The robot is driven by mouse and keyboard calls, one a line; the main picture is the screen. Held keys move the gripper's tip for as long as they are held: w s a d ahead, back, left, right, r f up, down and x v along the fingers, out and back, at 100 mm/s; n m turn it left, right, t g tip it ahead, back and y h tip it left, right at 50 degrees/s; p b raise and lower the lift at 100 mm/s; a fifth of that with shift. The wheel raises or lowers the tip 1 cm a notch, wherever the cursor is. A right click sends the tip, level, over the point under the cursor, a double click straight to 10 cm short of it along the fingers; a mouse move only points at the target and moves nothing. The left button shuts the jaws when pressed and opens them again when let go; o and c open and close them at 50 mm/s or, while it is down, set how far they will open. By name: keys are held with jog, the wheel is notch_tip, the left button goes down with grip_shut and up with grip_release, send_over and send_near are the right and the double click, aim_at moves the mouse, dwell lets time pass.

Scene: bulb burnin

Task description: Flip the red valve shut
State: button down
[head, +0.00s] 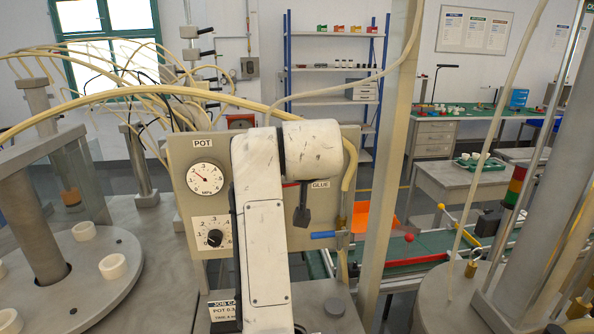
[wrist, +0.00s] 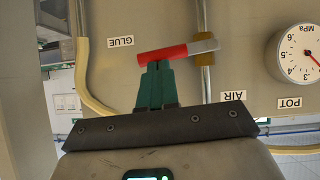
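The red valve handle (wrist: 162,54) lies nearly level, slightly tilted, across the front of the panel in the wrist view, its grey end (wrist: 205,46) over a short brass pipe. My gripper (wrist: 157,68) has green fingers pressed together, with no clear gap between them. The tips are right at the handle's near edge, at its red part; I cannot tell if they touch it. In the head view only a sliver of the red handle (head: 291,184) shows beside my white arm, and my fingers cannot be made out.
The grey panel (head: 183,160) carries a POT gauge (head: 205,179), a knob (head: 213,237) and a GLUE label (head: 320,184). A blue valve handle (head: 324,235) is at its lower right. A yellow hose (wrist: 88,85) runs beside the gripper. A metal post (head: 387,180) stands right of the panel.

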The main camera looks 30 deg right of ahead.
jog(key=shift+d+f+m+y, duration=0.15)
jog(key=shift+f+m+y, duration=0.2)
jog(key=shift+y, duration=0.15)
dwell(0.4)
